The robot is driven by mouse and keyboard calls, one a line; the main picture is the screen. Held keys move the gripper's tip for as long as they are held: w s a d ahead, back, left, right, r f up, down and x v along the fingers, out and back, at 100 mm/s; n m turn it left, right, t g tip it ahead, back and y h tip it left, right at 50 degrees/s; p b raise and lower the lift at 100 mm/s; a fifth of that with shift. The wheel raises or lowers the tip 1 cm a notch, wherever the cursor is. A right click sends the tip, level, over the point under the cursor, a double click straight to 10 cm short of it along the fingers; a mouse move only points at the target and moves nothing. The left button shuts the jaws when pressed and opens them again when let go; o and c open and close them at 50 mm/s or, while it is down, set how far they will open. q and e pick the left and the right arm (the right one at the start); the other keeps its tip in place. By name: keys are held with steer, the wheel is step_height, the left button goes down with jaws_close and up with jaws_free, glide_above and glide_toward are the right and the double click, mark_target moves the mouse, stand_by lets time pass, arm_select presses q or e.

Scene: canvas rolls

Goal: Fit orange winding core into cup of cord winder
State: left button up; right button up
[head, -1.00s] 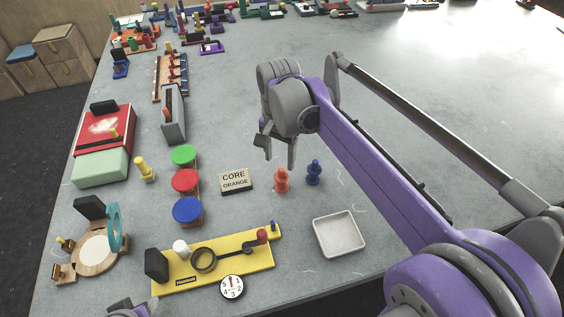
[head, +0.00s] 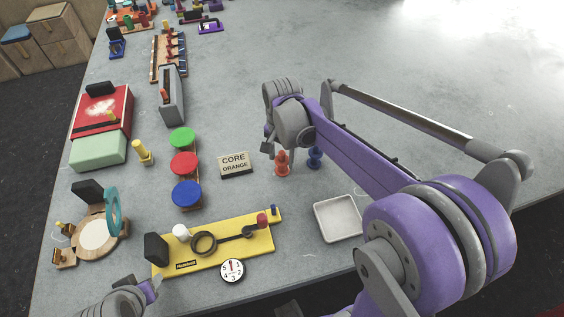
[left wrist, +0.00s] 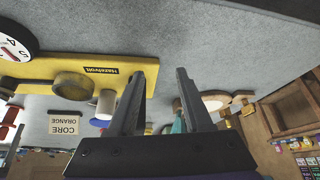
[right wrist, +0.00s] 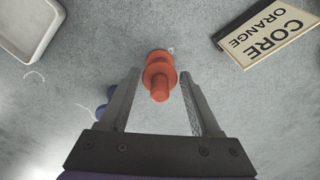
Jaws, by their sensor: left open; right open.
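The orange winding core (head: 282,163) stands upright on the table beside a blue core (head: 315,157). In the right wrist view the orange core (right wrist: 159,75) lies between and just beyond the fingertips of my open right gripper (right wrist: 158,80), untouched. The cord winder (head: 214,246) is a yellow board at the front with a dark ring-shaped cup (head: 203,242), a white knob and a red knob. The cup also shows in the left wrist view (left wrist: 73,85). My left gripper (left wrist: 180,75) is open and empty near the winder's left end.
A CORE ORANGE sign (head: 235,164) stands left of the orange core. A white tray (head: 338,218) is in front of the cores. A dial (head: 232,270) touches the winder's front edge. Green, red and blue discs (head: 186,193) stand left. The right of the table is clear.

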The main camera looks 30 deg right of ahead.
steer(key=shift+f, duration=0.3)
jaws_close()
steer(key=shift+r, duration=0.1)
